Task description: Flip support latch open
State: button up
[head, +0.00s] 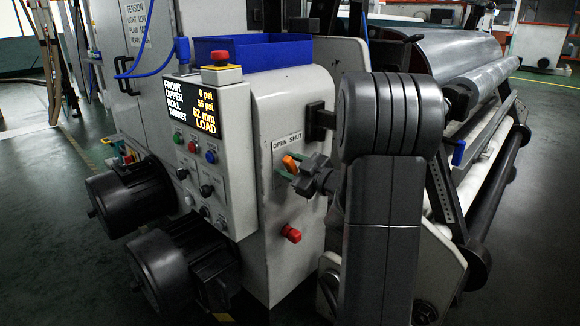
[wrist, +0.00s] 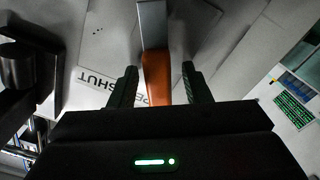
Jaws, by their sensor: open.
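The support latch is an orange handle (head: 289,163) on the white machine's side panel, beside a label (head: 287,143) reading OPEN SHUT. In the wrist view the orange handle (wrist: 157,77) runs from a grey metal bar down between my two fingers. My gripper (head: 297,170) is at the handle in the head view. In the wrist view my gripper (wrist: 159,70) is open, one finger on each side of the handle, with a gap on both sides. The handle's near end is hidden behind my gripper body in the wrist view. The label (wrist: 98,83) appears upside down there.
A control panel (head: 195,150) with a lit display and several buttons is left of the latch. A red knob (head: 291,233) is below it, and a black block (head: 318,120) sticks out above right. A blue bin (head: 255,52) sits on top. A large roller (head: 455,55) is at right.

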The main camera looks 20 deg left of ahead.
jog(key=p+v, duration=0.3)
jog(key=v, duration=1)
jog(key=shift+s+d, duration=0.15)
jog(key=shift+d, duration=0.2)
jog(key=shift+a, duration=0.1)
jog(key=b+x, duration=0.3)
jog(key=x, duration=1)
jog(key=shift+a, duration=0.3)
jog(key=shift+w, duration=0.2)
jog(key=shift+d, duration=0.15)
jog(key=p+v, duration=0.3)
jog(key=v, duration=1.1)
jog(key=shift+m, duration=0.3)
jog(key=x, duration=0.4)
jog(key=b+x, duration=0.1)
jog(key=x, duration=0.4)
jog(key=b+x, duration=0.1)
jog(key=x, duration=0.4)
jog(key=shift+w+a+r, duration=0.1)
jog(key=shift+a+r, duration=0.1)
jog(key=shift+r, duration=0.05)
jog(key=shift+w+d+m+p, duration=0.2)
jog(key=shift+w+m+p, duration=0.1)
jog(key=shift+m+p, duration=0.4)
